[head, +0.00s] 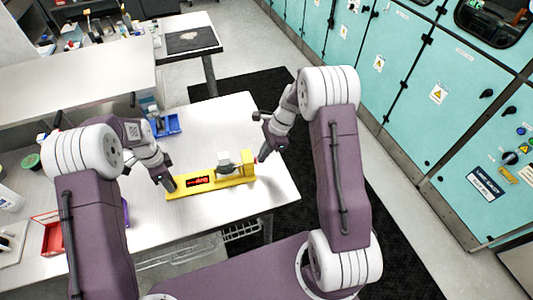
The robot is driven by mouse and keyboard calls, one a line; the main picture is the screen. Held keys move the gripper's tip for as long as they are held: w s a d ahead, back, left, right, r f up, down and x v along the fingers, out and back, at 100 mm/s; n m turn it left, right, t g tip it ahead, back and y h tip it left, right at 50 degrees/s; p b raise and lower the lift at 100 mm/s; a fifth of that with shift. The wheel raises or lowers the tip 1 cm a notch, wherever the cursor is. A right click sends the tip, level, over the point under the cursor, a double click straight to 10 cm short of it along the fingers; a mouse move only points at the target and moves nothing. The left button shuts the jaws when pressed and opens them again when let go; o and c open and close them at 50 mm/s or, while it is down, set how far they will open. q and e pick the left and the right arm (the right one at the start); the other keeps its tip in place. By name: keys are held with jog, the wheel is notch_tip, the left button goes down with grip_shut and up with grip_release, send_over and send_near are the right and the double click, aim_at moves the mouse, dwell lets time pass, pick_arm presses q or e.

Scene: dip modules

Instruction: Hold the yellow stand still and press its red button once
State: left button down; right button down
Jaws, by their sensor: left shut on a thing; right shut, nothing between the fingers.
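The yellow stand (229,180) lies on the white table, long and low, with a dark panel with red markings and a taller block at its right end. A grey-white part sits on it near that block. My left gripper (171,187) is shut on the stand's left end. My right gripper (262,157) is shut and empty, beside the upright block at the stand's right end. A small bit of the red button (256,160) shows at the block's right side by my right fingertips. I cannot tell whether they touch it.
A blue tray (167,126) stands on the table behind the stand. A red bin (55,236) and a green bowl (32,162) are at the left. The white table (235,112) is clear behind the stand and to its right front.

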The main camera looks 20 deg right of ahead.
pick_arm(q)
jog(key=shift+d, duration=0.1)
pick_arm(e)
jog(key=shift+a, duration=1.15)
jog(key=d, duration=0.4)
jog(key=v, duration=1)
jog(key=shift+d, duration=0.25)
pick_arm(q)
jog(key=c, duration=0.9)
grip_release()
jog(key=shift+c, duration=0.2)
